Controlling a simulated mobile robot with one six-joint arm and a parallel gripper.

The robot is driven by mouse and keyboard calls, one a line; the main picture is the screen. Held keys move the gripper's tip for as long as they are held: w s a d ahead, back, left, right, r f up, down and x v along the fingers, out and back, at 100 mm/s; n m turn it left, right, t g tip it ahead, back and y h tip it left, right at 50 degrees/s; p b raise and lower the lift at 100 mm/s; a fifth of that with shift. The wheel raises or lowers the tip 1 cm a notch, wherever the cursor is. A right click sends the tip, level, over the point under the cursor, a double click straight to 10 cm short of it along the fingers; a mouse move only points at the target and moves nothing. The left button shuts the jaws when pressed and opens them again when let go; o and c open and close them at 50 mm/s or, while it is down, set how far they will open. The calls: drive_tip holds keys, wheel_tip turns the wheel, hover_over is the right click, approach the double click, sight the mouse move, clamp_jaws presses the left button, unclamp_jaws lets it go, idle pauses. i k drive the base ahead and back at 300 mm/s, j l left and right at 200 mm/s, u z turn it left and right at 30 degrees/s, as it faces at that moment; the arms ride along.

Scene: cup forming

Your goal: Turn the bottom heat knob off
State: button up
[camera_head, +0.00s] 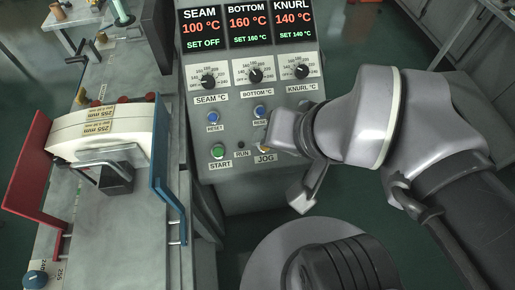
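The bottom heat knob (255,75) is a small black dial on a white scale plate, in the middle of three on the grey control panel. The display above it (247,22) reads 160 °C and "SET 160 °C". The knob's pointer is hard to read at this size. My gripper (287,170) is below and right of the knob, near the JOG label, and apart from the knob. One grey finger points down in front of the panel's lower edge.
The seam knob (208,81) is left of the bottom knob, with its display at "SET OFF"; the knurl knob (302,71) is right, set to 140 °C. Blue RESET buttons (258,111) and a green START button (217,152) sit below. A bench with a forming fixture (110,130) stands left.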

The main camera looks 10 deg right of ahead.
sight(256, 76)
drive_tip(key=l+u, duration=0.2)
drive_tip(key=u, duration=0.15)
drive_tip(key=i+l+u, duration=0.1)
drive_tip(key=l+u, duration=0.35)
drive_tip(key=u, duration=0.25)
